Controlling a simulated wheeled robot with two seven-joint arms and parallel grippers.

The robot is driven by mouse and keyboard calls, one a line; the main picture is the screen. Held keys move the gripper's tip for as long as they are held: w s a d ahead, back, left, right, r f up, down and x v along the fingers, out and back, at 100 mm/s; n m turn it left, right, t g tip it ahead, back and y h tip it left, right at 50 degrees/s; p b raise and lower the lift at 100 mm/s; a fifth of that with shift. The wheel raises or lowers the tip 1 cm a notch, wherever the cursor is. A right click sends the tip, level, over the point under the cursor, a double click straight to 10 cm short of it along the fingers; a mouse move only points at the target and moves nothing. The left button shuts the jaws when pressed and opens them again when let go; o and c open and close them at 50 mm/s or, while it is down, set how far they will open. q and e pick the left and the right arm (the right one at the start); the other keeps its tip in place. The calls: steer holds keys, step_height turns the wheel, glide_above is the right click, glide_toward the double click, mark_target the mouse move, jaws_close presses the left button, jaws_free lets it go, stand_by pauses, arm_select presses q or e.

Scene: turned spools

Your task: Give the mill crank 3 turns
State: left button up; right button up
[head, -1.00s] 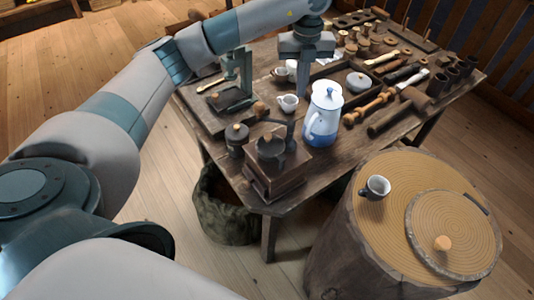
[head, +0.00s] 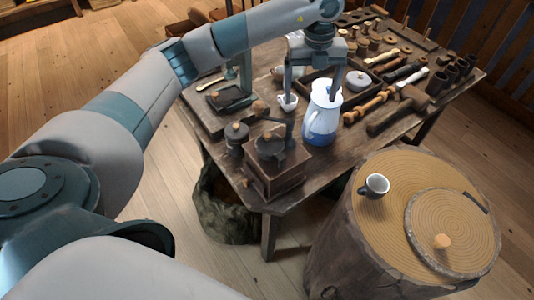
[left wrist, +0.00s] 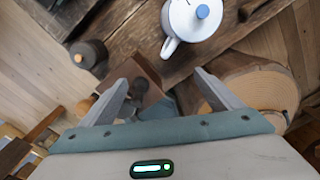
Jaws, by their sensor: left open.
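The mill (head: 275,175) is a brown wooden box with a dark round top, standing at the table's near corner. Its dark crank arm ends in a round wooden knob (head: 259,107) above and left of the box. My left gripper (head: 311,96) is open and empty, with its fingers pointing down. In the head view it is beyond and right of the mill, overlapping the white and blue pot (head: 322,120); I cannot tell whether it touches it. In the left wrist view the mill box (left wrist: 138,72) shows beyond the open fingers, partly hidden. My right gripper is out of view.
A mallet (head: 400,110) and turned tools fill the table's right side. A log stump (head: 365,235) with a cup (head: 374,186) stands at the front right.

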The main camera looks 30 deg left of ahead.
arm_select(q)
steer(key=shift+f, duration=1.25)
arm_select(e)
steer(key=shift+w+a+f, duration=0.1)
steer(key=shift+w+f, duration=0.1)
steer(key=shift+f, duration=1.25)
arm_select(q)
step_height(320, 180, up, 8)
steer(key=d+p, duration=0.2)
steer(key=p, duration=0.2)
steer(key=shift+w+d+f, duration=0.2)
steer(key=shift+w+f, duration=0.05)
steer(key=shift+w, duration=0.05)
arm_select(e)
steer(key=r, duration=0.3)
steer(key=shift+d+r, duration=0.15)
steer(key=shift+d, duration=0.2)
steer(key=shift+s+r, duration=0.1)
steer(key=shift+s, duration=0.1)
